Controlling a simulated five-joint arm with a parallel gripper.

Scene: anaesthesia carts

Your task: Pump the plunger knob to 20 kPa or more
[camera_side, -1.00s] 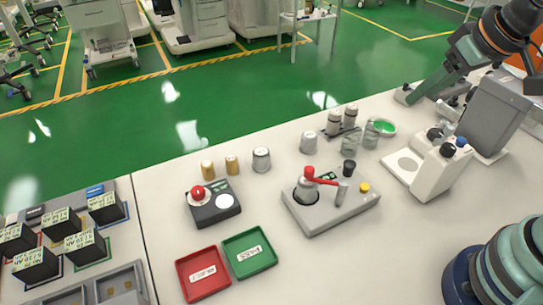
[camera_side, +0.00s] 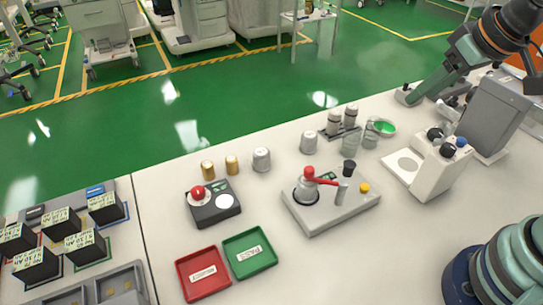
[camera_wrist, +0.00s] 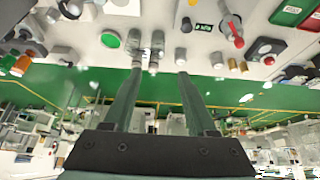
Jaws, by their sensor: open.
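A red ball knob (camera_side: 197,192) sits upright on a black box (camera_side: 203,215) with a blank-looking white round dial (camera_side: 224,201); I take it as the plunger knob. The dial's reading is too small to tell. The box also shows in the wrist view (camera_wrist: 265,48) at the right. A grey unit (camera_side: 325,210) carries a red lever (camera_side: 322,181) and a small green display. My gripper (camera_wrist: 160,72) is open and empty, its two green fingers apart. In the side view my gripper (camera_side: 432,86) is at the upper right, far from the red knob.
A red tray (camera_side: 190,290) and a green tray (camera_side: 235,268) lie in front of the black box. Metal and gold cylinders stand behind it. A white unit with knobs (camera_side: 430,172) stands at the right. Dark boxes (camera_side: 85,248) fill the left.

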